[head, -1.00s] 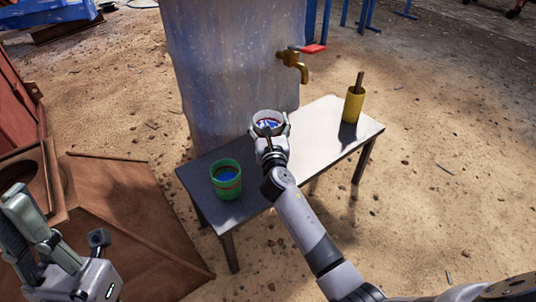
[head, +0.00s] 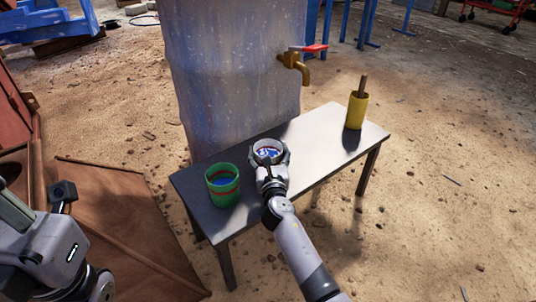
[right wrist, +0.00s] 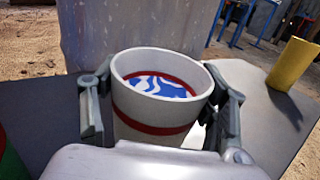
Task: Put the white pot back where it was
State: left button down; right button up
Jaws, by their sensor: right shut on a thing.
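The white pot (head: 268,147) has a red band and blue-and-white contents. It is at the middle of the small grey table (head: 315,140), in front of the barrel. My right gripper (head: 270,160) is shut on it, with one finger on each side, as the right wrist view shows of the pot (right wrist: 160,120). The pot is upright; I cannot tell whether its base touches the table. My left gripper is at the lower left of the head view, partly cut off, and its fingertips are not visible.
A green pot (head: 222,186) with blue inside stands left of the white pot. A yellow cup (head: 356,110) with a stick stands at the table's right end. A tall grey-blue barrel (head: 230,75) with a brass tap (head: 296,66) stands behind. The table between white pot and yellow cup is clear.

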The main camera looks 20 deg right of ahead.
jog(key=shift+r, duration=0.1)
jog(key=o, duration=1.5)
jog(key=shift+f, duration=0.2)
jog(key=shift+o, duration=0.2)
